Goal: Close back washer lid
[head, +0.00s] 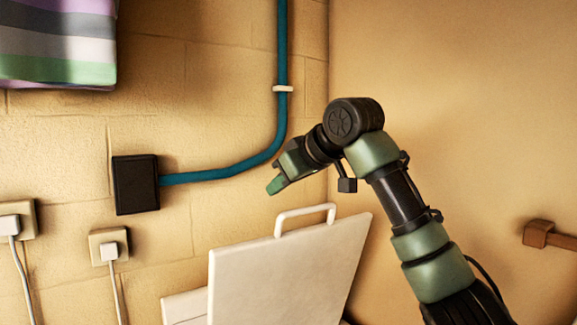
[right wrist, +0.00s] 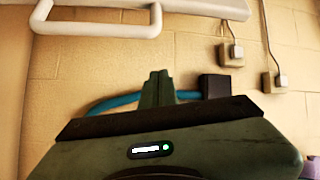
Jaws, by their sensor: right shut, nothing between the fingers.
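The white washer lid (head: 285,268) stands open and nearly upright in the lower middle of the head view. A white loop handle (head: 305,212) sticks up from its top edge. My right gripper (head: 277,186) is above and slightly left of the handle, apart from it, with its fingers pointing down and left. In the right wrist view its green fingers (right wrist: 157,87) are together and empty. The handle (right wrist: 95,30) and the lid's edge (right wrist: 205,7) show at the top of that view. My left gripper is not in view. Most of the washer body is out of view.
A blue pipe (head: 283,60) runs down the wall to a black box (head: 136,184). Two sockets with plugs (head: 109,246) (head: 17,221) are on the left. Striped cloth (head: 58,45) hangs top left. A brown fitting (head: 537,233) is on the right wall.

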